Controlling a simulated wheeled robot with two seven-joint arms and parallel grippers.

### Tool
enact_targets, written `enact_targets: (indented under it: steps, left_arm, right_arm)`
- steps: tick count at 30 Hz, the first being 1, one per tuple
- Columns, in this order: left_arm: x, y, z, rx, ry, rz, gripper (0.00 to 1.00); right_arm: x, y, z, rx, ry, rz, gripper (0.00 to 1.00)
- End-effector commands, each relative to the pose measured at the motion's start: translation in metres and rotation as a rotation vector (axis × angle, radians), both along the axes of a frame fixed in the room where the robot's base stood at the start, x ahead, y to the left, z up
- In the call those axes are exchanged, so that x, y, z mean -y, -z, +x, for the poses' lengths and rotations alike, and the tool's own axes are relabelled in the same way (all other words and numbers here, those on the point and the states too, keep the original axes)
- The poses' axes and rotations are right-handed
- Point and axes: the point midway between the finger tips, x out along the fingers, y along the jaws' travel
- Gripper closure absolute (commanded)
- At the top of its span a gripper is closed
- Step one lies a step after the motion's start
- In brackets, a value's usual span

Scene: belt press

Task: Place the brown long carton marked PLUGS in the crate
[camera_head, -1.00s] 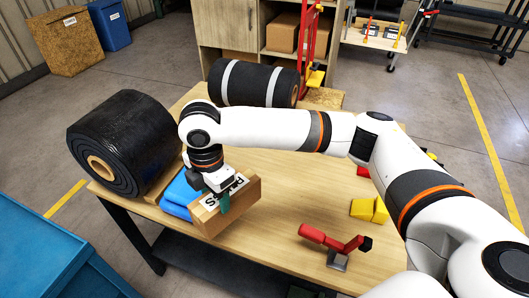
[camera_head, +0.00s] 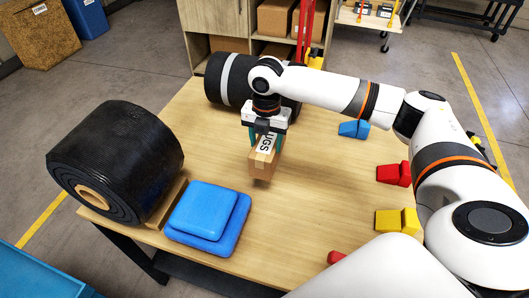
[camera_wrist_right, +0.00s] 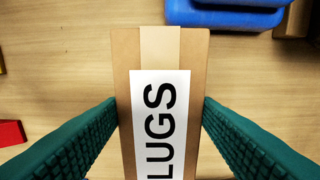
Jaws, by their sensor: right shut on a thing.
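The brown long carton marked PLUGS (camera_head: 262,166) is held above the wooden table, its end toward the head camera. My right gripper (camera_head: 266,140) is shut on it from above, with a green finger on each side. In the right wrist view the carton (camera_wrist_right: 125,60) lies between the two green fingers of the gripper (camera_wrist_right: 160,108), and the letters LUGS show on its white label. A blue container (camera_head: 38,278) is cut off at the bottom left of the head view; I cannot tell whether it is the crate. My left gripper is not in view.
On the table (camera_head: 320,195) are a large black roll (camera_head: 125,150), a banded black roll (camera_head: 222,78) and a stepped blue block (camera_head: 208,215). Blue (camera_head: 354,129), red (camera_head: 393,173) and yellow (camera_head: 397,221) pieces lie to the right. The table middle is clear.

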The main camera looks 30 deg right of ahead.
Motion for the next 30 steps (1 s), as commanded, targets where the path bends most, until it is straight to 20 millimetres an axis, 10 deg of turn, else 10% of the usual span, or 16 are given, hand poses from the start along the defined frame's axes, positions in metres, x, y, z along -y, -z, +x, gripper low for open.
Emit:
enact_targets:
  steps: [7, 18, 27, 28, 30]
  left_arm:
    - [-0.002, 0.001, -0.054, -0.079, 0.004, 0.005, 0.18]
    - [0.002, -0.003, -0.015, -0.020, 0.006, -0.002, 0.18]
    - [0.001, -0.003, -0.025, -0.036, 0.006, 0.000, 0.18]
    - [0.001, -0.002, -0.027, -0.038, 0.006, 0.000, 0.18]
    - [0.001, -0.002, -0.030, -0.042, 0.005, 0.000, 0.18]
  right_arm:
    - [-0.001, 0.028, 0.001, 0.002, 0.000, 0.001, 0.78]
    - [-0.001, 0.071, 0.000, 0.003, -0.001, 0.001, 0.78]
    - [-0.001, 0.073, 0.000, 0.003, 0.000, 0.001, 0.78]
    - [-0.001, 0.074, 0.000, 0.002, 0.000, 0.001, 0.41]
    - [-0.001, 0.074, 0.000, 0.002, -0.001, 0.001, 0.29]
